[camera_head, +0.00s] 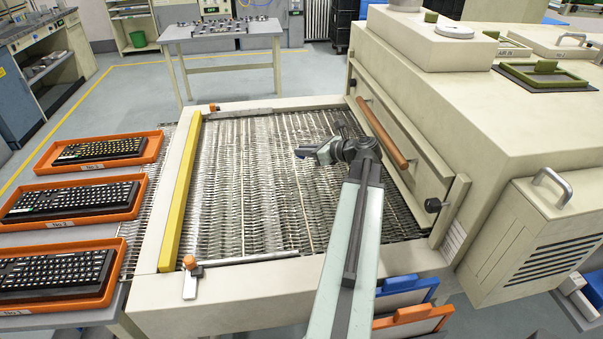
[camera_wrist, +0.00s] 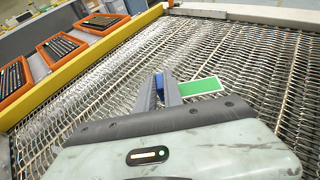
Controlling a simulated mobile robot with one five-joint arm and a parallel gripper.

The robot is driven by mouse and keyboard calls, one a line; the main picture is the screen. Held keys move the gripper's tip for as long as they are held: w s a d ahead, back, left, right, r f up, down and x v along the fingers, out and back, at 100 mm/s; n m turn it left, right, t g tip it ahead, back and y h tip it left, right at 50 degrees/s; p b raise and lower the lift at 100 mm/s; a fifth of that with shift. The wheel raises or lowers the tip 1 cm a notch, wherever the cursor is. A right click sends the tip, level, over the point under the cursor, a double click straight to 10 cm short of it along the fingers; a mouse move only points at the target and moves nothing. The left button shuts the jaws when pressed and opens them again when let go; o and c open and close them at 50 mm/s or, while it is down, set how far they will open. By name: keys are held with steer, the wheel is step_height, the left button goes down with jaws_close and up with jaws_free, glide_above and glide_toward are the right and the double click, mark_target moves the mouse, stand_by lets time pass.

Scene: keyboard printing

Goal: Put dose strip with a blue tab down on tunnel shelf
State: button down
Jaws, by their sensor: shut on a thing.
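In the wrist view, my gripper (camera_wrist: 163,84) is shut on the blue tab of the dose strip (camera_wrist: 201,87). The strip's green, white-edged plate sticks out to the right of the fingers. In the head view, my gripper (camera_head: 309,153) is over the wire mesh belt (camera_head: 240,180), left of the beige tunnel (camera_head: 470,110). The green plate cannot be made out there. I cannot tell whether the strip touches the mesh. No surface is clearly marked as the tunnel shelf.
A yellow bar (camera_head: 182,195) runs along the belt's left side. Orange trays with keyboards (camera_head: 75,203) stand beyond it. A round orange-brown bar (camera_head: 382,135) crosses the tunnel front. Blue (camera_head: 407,284) and orange (camera_head: 412,315) panels stand at the lower right. Much of the mesh is clear.

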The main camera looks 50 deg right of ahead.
mark_target(304, 177)
step_height(304, 177, down, 8)
steer(key=b, duration=0.6)
steer(key=shift+r, duration=0.25)
steer(key=shift+f, duration=0.15)
steer(key=c, duration=1.5)
jaws_free()
